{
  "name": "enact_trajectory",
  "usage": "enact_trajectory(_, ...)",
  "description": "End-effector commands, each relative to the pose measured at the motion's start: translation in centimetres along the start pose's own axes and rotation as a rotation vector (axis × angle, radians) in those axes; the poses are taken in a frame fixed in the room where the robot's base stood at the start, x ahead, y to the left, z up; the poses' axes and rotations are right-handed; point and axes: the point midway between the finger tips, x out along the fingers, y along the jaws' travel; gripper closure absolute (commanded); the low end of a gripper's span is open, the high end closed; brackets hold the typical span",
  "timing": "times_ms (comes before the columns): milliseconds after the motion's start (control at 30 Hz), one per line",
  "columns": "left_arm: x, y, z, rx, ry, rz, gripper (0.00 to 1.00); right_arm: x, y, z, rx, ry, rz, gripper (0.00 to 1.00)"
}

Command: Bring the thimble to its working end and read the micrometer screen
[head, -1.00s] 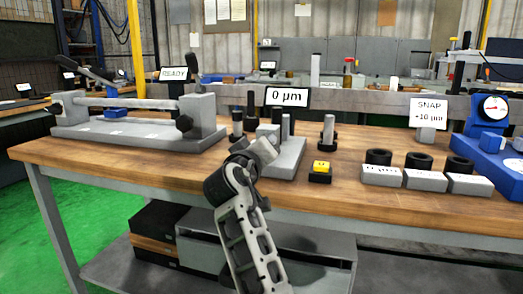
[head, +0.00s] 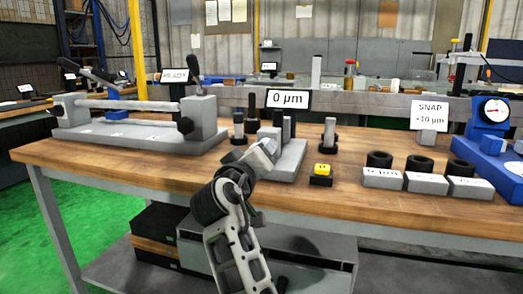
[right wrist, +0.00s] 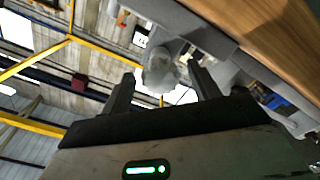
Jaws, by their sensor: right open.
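The micrometer screen (head: 288,98) reads "0 µm" in the head view. It stands behind a grey base (head: 288,160) with dark upright posts. My right arm comes in from the bottom middle, and its gripper (head: 266,148) is at the front left of this base. In the right wrist view my right gripper (right wrist: 163,88) is open. A blurred grey rounded part (right wrist: 160,68), possibly the thimble, shows between its fingers. I cannot tell whether the fingers touch it. My left gripper is not in view.
A grey fixture (head: 130,135) with a rod and a READY sign (head: 175,75) is at left.

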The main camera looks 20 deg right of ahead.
Motion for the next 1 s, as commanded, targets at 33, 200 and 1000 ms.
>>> enact_trajectory(33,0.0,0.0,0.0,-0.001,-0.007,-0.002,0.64,-1.3,0.0,-0.1,0.004,0.000,-0.005,0.39)
enact_trajectory(200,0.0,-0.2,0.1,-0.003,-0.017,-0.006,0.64,-4.7,0.0,0.0,0.002,-0.001,-0.003,0.39)
enact_trajectory(1000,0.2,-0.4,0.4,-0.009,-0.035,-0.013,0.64,-7.9,0.0,0.0,0.002,0.000,-0.001,0.39)
